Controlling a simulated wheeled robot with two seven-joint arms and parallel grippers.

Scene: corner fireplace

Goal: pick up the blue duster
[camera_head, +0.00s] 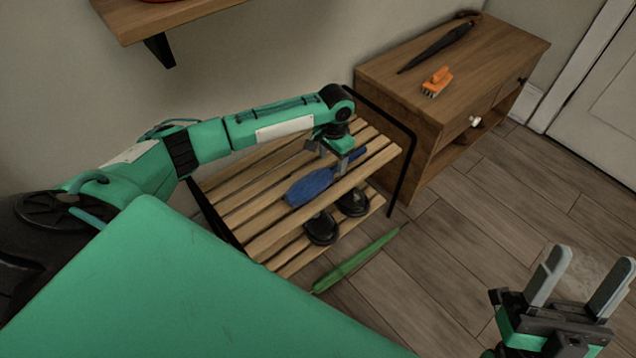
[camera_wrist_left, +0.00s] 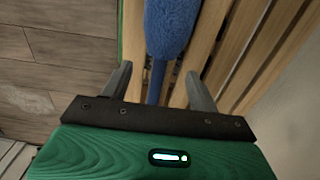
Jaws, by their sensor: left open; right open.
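The blue duster (camera_head: 313,184) lies on the top slats of a wooden rack, its fluffy head to the left and its thin handle reaching right under my left gripper. My left gripper (camera_head: 335,161) is open above the handle. In the left wrist view, the duster head (camera_wrist_left: 170,25) is beyond the fingers, and its handle runs down between the open fingertips (camera_wrist_left: 158,82) of my left gripper. I cannot tell how far above the handle the fingers are. My right gripper (camera_head: 580,280) is open and empty over the floor at the lower right.
The slatted rack (camera_head: 235,203) has a black frame and holds black shoes (camera_head: 321,228) on its lower level. A green umbrella-like object (camera_head: 357,260) lies on the floor. A wooden cabinet (camera_head: 440,95) bears an orange brush (camera_head: 437,82) and a dark umbrella (camera_head: 440,46). A wall shelf (camera_head: 185,12) is upper left.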

